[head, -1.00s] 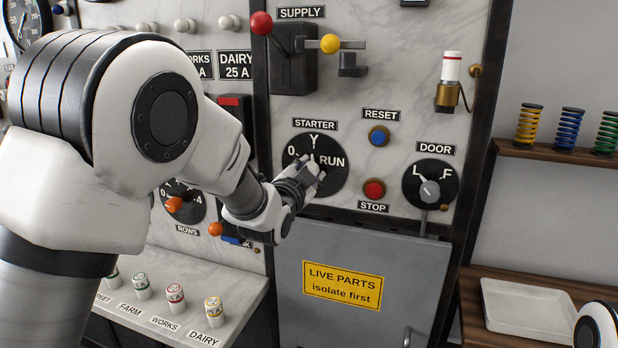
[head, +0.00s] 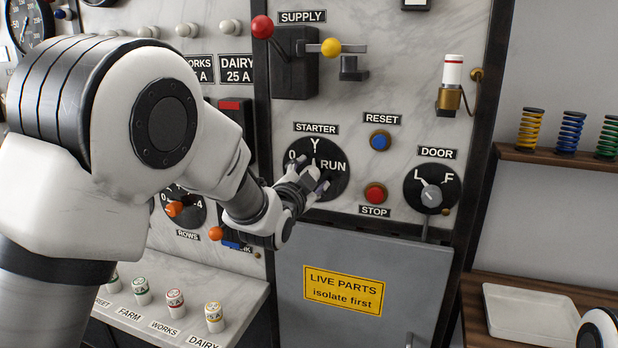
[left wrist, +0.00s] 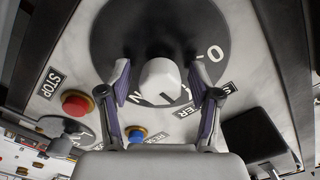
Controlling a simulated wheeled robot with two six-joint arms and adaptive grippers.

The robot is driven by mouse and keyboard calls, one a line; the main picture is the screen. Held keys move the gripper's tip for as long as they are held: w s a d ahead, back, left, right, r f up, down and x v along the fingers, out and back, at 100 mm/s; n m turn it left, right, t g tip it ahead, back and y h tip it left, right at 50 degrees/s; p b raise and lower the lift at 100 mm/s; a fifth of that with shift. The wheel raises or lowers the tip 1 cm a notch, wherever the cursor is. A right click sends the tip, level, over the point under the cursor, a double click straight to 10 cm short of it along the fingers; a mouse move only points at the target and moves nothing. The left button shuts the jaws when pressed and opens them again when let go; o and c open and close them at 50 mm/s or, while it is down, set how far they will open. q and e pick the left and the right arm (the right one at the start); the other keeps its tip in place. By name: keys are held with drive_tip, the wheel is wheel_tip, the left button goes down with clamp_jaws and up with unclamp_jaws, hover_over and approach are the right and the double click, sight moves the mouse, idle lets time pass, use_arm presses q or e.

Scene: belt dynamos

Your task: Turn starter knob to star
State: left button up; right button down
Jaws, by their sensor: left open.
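The starter dial (head: 330,184) is a black disc marked 0, Y and RUN, under a STARTER label (head: 316,128). My left gripper (head: 318,180) is in front of the dial's lower part and hides most of the knob in the head view. In the left wrist view the white starter knob (left wrist: 160,80) stands between the two open fingers of my left gripper (left wrist: 160,72), with a gap on each side. The dial (left wrist: 110,35) is behind it. Which mark the knob points to is unclear. My right gripper is not in view.
A blue RESET button (head: 380,140) and red STOP button (head: 375,193) sit right of the dial. The door knob (head: 431,195) is farther right. The supply lever (head: 262,27) is above. A grey door with a yellow sign (head: 344,291) is below.

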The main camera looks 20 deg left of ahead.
use_arm(q)
drive_tip(key=s, duration=1.2)
drive_tip(key=shift+a, duration=0.2)
drive_tip(key=s+a+f+n+g, duration=0.1)
drive_tip(key=s+f+g, duration=0.2)
drive_tip(key=f, duration=0.9)
drive_tip(key=s+a+f+g, duration=0.1)
drive_tip(key=s+f+g, duration=0.2)
drive_tip(key=f, duration=1)
drive_tip(key=s+a+f+n+g, duration=0.1)
drive_tip(key=s+f+g, duration=0.2)
drive_tip(key=f, duration=0.9)
drive_tip(key=s+f+n+g, duration=0.2)
drive_tip(key=s+f, duration=0.3)
drive_tip(key=s, duration=0.3)
drive_tip(key=s+f+n+g, duration=0.3)
drive_tip(key=s+f+g, duration=0.1)
drive_tip(key=s, duration=0.4)
drive_tip(key=s+a+f+n+g, duration=0.1)
drive_tip(key=s+f+n+g, duration=0.1)
drive_tip(key=s+f, duration=0.4)
drive_tip(key=s+g, duration=0.1)
drive_tip(key=s, duration=0.1)
drive_tip(key=shift+s+n+y, duration=0.3)
drive_tip(key=shift+s+n, duration=0.1)
